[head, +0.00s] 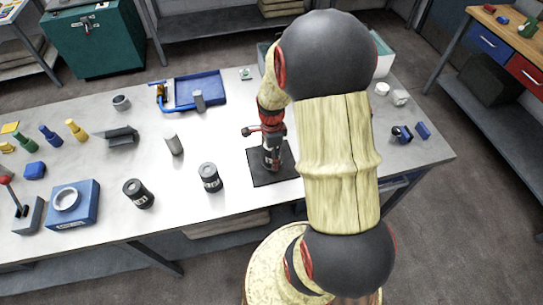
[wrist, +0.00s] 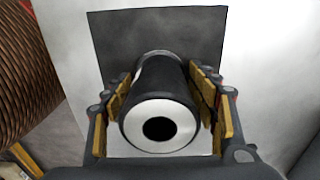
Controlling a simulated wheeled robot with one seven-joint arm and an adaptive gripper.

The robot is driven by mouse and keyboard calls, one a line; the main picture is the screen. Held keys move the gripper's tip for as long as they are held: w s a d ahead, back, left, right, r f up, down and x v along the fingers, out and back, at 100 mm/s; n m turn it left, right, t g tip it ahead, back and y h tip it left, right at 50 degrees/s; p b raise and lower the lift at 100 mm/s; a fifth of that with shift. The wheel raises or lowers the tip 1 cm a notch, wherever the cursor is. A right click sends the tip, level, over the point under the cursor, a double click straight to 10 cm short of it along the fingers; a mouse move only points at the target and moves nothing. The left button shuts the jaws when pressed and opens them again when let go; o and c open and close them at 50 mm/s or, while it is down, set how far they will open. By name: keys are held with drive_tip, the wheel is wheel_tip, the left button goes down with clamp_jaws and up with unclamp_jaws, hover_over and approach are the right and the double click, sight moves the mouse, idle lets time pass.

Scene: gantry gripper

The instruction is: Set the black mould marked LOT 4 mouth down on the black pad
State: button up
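My gripper (head: 271,140) is over the black pad (head: 260,180), a flat dark square at the table's front right. It is shut on a black cylindrical mould (head: 271,161), with a yellow-padded finger on each side. In the wrist view the mould (wrist: 159,90) shows a pale end face with a round dark hole towards the camera, and the pad (wrist: 110,35) lies beyond it. The mould looks upright, at or just above the pad; I cannot tell whether it touches. Its marking is not readable, and its far end is hidden.
Two more black moulds stand left of the pad, one close (head: 210,177) and one farther off (head: 138,193). A grey cylinder (head: 174,144) and a blue tray (head: 205,88) are behind them. A blue block with a ring (head: 75,205) is at far left.

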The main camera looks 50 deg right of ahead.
drive_tip(key=shift+o, duration=0.5)
drive_tip(key=shift+r, duration=0.15)
drive_tip(key=shift+r, duration=0.35)
wheel_tip(320, 180, up, 11)
drive_tip(key=shift+n, duration=0.3)
